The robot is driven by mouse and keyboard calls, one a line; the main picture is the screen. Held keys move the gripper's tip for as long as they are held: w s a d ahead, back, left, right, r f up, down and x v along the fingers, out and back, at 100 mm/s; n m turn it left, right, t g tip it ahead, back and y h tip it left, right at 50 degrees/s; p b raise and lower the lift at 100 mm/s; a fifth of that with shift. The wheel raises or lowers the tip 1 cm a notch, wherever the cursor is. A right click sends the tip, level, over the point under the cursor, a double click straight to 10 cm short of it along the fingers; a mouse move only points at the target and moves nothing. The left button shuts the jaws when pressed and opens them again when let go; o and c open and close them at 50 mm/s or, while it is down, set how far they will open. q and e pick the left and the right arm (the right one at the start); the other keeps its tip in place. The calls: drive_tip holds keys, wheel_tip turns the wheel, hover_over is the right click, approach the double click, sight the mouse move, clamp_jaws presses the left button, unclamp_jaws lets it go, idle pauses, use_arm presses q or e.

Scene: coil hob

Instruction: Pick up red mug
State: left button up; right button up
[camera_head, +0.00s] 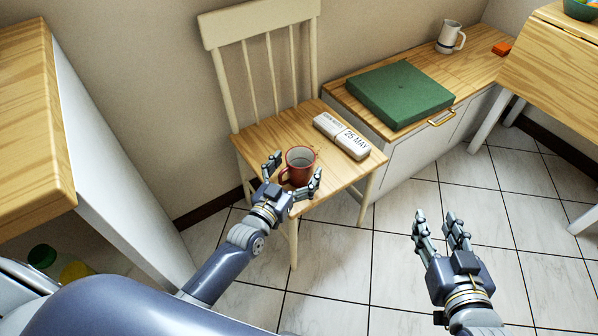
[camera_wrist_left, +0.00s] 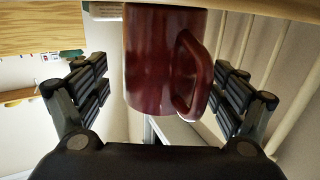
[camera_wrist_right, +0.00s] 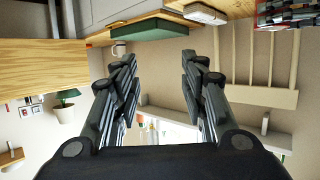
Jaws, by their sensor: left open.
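A red mug (camera_head: 300,162) with a pale inside stands upright on the wooden seat of a cream chair (camera_head: 262,140). My left gripper (camera_head: 293,172) is open at the mug, with one finger on each side of it. In the left wrist view the mug (camera_wrist_left: 158,62) hangs between the spread fingers (camera_wrist_left: 160,92), its handle toward the right finger. Gaps show on both sides there, and whether the handle touches the right finger is unclear. My right gripper (camera_head: 441,228) is open and empty above the tiled floor, and its fingers (camera_wrist_right: 160,75) are apart in the right wrist view.
A white date block (camera_head: 341,136) lies on the seat behind the mug. A green box (camera_head: 400,94), a white mug (camera_head: 450,37) and an orange item (camera_head: 502,48) are on the low cabinet. A wooden counter (camera_head: 30,120) stands at left. The tiled floor is clear.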

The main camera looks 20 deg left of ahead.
use_arm(q)
drive_tip(key=shift+w+d, duration=0.15)
drive_tip(key=shift+w, duration=0.75)
use_arm(e)
drive_tip(key=shift+w+a+r+t+y, duration=0.15)
drive_tip(key=shift+w+r+t, duration=0.15)
drive_tip(key=shift+r, duration=0.35)
drive_tip(key=shift+w+a+r+t+y, duration=0.1)
drive_tip(key=shift+w+r+t+y, duration=0.1)
drive_tip(key=shift+r+t, duration=0.3)
use_arm(q)
drive_tip(key=shift+c, duration=0.3)
use_arm(e)
drive_tip(key=shift+r, duration=0.1)
use_arm(q)
drive_tip(key=c, duration=1.3)
drive_tip(key=shift+o, duration=0.2)
drive_tip(key=shift+r, duration=0.15)
